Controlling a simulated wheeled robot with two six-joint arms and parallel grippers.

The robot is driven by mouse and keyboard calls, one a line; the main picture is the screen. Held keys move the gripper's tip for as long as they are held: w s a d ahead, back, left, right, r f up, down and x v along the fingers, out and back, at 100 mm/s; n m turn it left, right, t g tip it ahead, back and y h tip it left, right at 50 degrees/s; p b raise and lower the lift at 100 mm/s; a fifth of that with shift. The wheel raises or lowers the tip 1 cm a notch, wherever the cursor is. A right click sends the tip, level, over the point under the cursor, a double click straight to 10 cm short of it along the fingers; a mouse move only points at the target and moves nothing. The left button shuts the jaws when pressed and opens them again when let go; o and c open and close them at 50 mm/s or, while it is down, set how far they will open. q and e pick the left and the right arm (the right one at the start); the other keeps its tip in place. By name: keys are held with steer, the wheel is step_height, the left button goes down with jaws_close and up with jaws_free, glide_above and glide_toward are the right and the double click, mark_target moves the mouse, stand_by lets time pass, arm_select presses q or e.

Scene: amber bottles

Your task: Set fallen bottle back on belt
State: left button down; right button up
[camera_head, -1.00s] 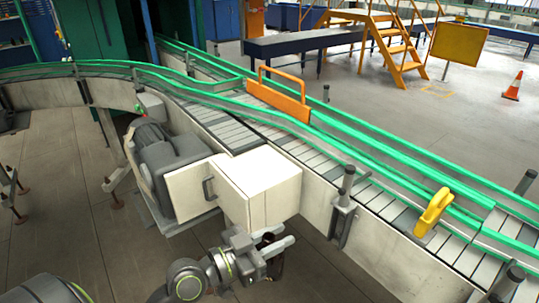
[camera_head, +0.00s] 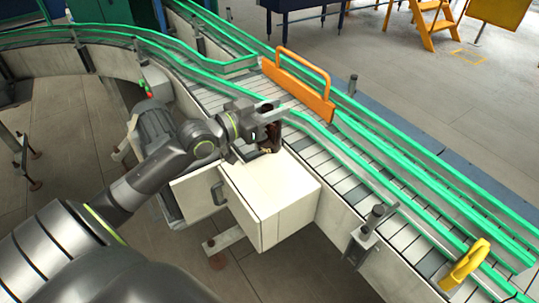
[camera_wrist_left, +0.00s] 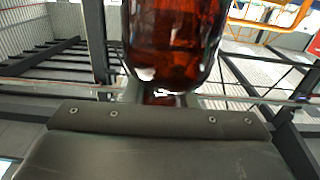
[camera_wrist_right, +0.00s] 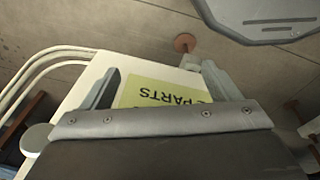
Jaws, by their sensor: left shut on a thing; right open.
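My left gripper (camera_head: 264,134) is shut on the amber bottle (camera_head: 275,138) and holds it above the cream cabinet, by the near green rail of the belt (camera_head: 322,162). The bottle looks dark and partly hidden by the gripper in the head view. In the left wrist view the red-brown glass of the bottle (camera_wrist_left: 174,42) stands between the fingers and its top is cut off. My right gripper (camera_wrist_right: 160,88) is open and shows only in its own wrist view, above a cream surface with a yellow label reading PARTS.
The cream cabinet (camera_head: 270,195) stands against the belt, its door open. An orange gate (camera_head: 298,86) spans the belt, and a yellow arch (camera_head: 465,262) sits farther down at right. Green rails line both sides. The slats between orange gate and yellow arch are clear.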

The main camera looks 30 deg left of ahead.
mark_target(274, 143)
arm_select(q)
steer(key=shift+f, duration=0.15)
steer(key=f, duration=0.1)
steer(key=s+f+b, duration=0.1)
steer(key=f, duration=0.1)
steer(key=d+f, duration=0.1)
steer(key=shift+s+f+b, duration=0.15)
steer(key=shift+s+b, duration=0.05)
steer(key=shift+b, duration=0.1)
steer(key=shift+w+a+f, duration=0.1)
steer(key=shift+f, duration=0.25)
step_height(274, 143, down, 3)
steer(key=shift+w+r+b, duration=0.1)
steer(key=shift+b, duration=0.55)
steer(key=shift+f, duration=0.65)
steer(key=c, duration=1.2)
jaws_free()
arm_select(e)
steer(key=s+f, duration=0.1)
steer(key=s+d+f, duration=0.2)
steer(key=shift+s+f, duration=0.2)
steer(key=shift+s, duration=0.1)
steer(key=shift+w, duration=0.15)
